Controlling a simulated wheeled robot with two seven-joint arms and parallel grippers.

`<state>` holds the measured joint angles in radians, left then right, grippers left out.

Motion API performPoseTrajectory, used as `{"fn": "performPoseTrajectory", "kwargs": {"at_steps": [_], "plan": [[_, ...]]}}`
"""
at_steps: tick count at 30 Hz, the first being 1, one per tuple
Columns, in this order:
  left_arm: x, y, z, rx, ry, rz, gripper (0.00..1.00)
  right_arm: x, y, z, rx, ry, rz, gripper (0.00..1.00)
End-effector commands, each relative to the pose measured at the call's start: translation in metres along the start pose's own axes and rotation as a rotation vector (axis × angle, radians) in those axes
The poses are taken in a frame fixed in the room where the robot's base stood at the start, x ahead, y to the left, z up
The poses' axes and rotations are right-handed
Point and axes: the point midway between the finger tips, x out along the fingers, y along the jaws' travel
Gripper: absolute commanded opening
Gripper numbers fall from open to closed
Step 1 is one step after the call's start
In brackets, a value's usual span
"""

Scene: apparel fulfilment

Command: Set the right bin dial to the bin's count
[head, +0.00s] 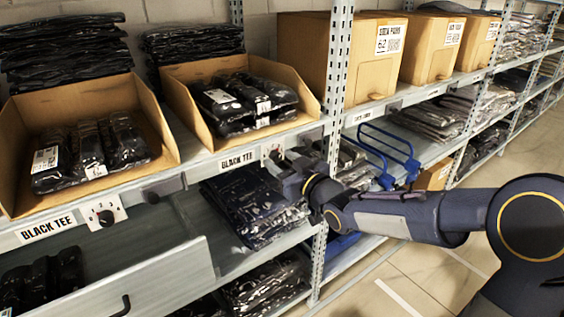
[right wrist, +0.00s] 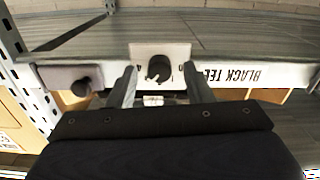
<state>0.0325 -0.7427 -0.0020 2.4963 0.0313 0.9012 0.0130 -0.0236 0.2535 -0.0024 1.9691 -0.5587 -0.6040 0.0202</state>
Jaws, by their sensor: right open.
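The right bin (head: 240,105), an open cardboard bin, holds several dark bagged tees (head: 245,98); they overlap, so I cannot count them surely. Its dial (head: 273,151) is on a pale plate on the shelf edge, right of a BLACK TEE label, partly hidden by my right gripper (head: 284,164) in the head view. In the right wrist view the dark dial knob (right wrist: 158,68) sits between the fingertips of my right gripper (right wrist: 160,78), which is open around it with gaps on both sides. The knob's setting is not readable. My left gripper is not in view.
The left bin (head: 85,140) holds bagged tees above its own dial (head: 103,214). Dark folded bags (head: 255,205) lie on the shelf below my right gripper. A metal upright (head: 338,70) stands close to the right arm. Closed cardboard boxes (head: 305,60) stand beyond it.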

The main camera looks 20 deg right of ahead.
Motion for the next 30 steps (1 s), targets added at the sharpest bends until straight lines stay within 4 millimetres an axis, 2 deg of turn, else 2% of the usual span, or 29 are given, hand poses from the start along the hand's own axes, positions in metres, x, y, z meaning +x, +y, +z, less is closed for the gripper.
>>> {"fn": "performPoseTrajectory", "kwargs": {"at_steps": [8, 18, 25, 30], "plan": [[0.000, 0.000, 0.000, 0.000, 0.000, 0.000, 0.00, 0.002, 0.000, 0.000, 0.000, 0.000, 0.001, 0.46], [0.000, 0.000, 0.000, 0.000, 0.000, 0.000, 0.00, 0.002, 0.000, 0.000, 0.001, -0.001, 0.001, 0.03], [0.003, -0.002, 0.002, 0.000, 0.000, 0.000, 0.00, 0.002, 0.000, 0.001, -0.016, 0.000, 0.001, 0.01], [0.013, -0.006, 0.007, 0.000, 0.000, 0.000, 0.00, 0.002, 0.000, 0.003, -0.082, 0.002, 0.000, 0.01]]}}
